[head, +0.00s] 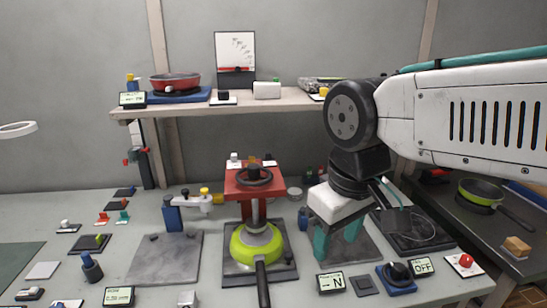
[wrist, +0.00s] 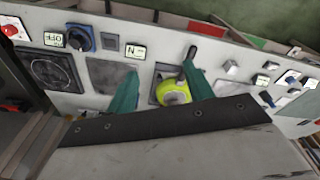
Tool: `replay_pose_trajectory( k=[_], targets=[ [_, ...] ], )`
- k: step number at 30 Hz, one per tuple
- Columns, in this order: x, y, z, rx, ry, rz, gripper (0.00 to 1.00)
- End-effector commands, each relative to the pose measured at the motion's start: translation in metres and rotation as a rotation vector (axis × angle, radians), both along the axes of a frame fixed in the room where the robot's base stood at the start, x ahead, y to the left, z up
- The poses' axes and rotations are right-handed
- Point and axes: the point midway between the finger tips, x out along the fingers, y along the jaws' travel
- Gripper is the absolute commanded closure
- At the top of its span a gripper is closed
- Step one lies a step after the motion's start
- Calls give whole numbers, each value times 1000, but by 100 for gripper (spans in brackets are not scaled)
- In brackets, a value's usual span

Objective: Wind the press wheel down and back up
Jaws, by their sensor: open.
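The press is a red frame (head: 240,186) with a dark hand wheel (head: 254,176) on top and a grey shaft under it. A lime green pan (head: 242,250) sits on the dark base plate (head: 285,268) beneath the press, its black handle toward the front. The pan also shows in the wrist view (wrist: 174,92). My gripper (head: 336,246) is open and empty, with teal fingers pointing down, to the right of the press and apart from it. In the wrist view its two fingers (wrist: 160,92) show with a gap between them. The wheel is not clear in the wrist view.
A shelf (head: 290,100) with a red pan (head: 175,82) runs behind the press. A blue post with a pale arm (head: 198,201) stands left of the press. A display reading N (head: 330,282) and a blue-based knob (head: 397,274) lie front right. Another green pan (head: 482,192) is far right.

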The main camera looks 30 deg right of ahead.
Motion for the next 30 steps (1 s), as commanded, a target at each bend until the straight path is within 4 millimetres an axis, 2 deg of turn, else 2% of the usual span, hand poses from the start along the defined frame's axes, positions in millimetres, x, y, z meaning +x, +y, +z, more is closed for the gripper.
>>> replay_pose_trajectory(
  k=[5,9,12,15,18,21,25,30],
  targets=[
    [61,3,34,-123,37,440,48],
    [132,13,60,-256,97,925,48],
    [181,26,71,-342,153,1250,48],
    [222,41,77,-411,212,1521,48],
    [251,53,79,-459,262,1719,48],
    [268,61,80,-488,296,1837,48],
    [277,61,74,-501,317,1896,48],
    [280,53,52,-499,319,1897,48]
  ],
)
